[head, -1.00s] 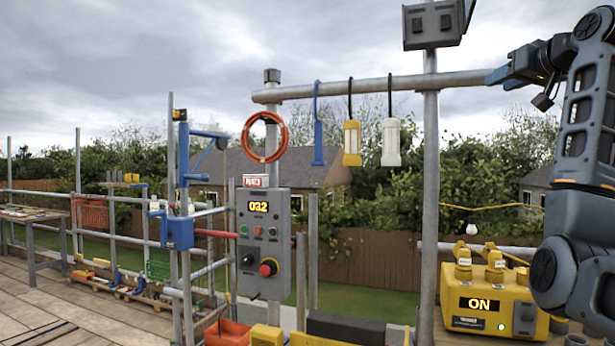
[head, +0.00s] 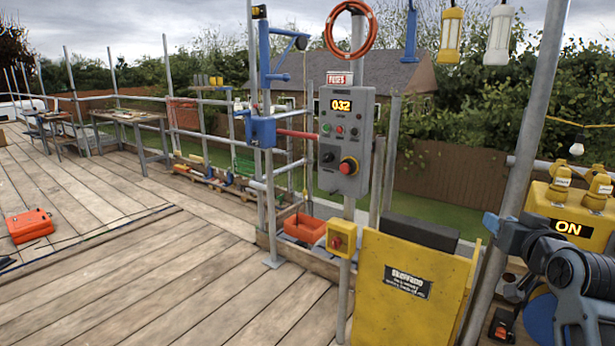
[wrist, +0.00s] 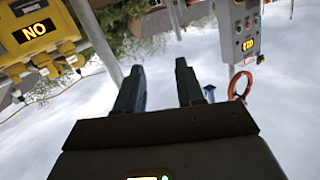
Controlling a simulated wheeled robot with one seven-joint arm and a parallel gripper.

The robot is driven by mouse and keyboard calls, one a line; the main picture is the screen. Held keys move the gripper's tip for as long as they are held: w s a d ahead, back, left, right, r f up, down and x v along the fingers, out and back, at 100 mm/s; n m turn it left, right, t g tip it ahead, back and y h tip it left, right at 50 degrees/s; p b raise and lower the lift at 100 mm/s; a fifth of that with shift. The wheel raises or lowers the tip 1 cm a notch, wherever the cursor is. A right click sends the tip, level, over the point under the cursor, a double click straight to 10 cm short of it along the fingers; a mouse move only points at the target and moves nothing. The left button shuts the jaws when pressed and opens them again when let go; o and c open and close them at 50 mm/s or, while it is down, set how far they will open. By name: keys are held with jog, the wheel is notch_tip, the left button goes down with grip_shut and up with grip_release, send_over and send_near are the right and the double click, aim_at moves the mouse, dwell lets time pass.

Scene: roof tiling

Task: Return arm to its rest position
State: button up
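My arm shows at the lower right of the head view, folded low in front of the yellow power box (head: 580,232). My gripper (head: 493,224) points left there, close to the slanting grey pole in the picture. In the wrist view, which is upside down, the two dark fingers of my gripper (wrist: 160,72) stand apart with nothing between them. Whether the gripper touches the pole cannot be told.
A yellow panel (head: 400,305) and a grey control box (head: 345,140) reading 032 stand left of my arm. A scaffold pole (head: 520,150) rises beside my gripper. An orange case (head: 30,226) lies on the deck (head: 130,270), which is mostly clear at left.

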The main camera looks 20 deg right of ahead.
jog(key=s+a+f+n+y, duration=0.3)
jog(key=s+a+f, duration=1.3)
jog(key=s+a, duration=0.3)
jog(key=s+a+r+n+y, duration=0.1)
jog(key=s+a+r+y, duration=0.1)
jog(key=s+a, duration=0.4)
jog(key=s+a+r+n+y, duration=0.1)
jog(key=s+a, duration=0.6)
jog(key=s, duration=0.9)
jog(key=shift+r+n+y, duration=0.4)
jog(key=shift+r+n, duration=0.4)
jog(key=shift+r, duration=0.1)
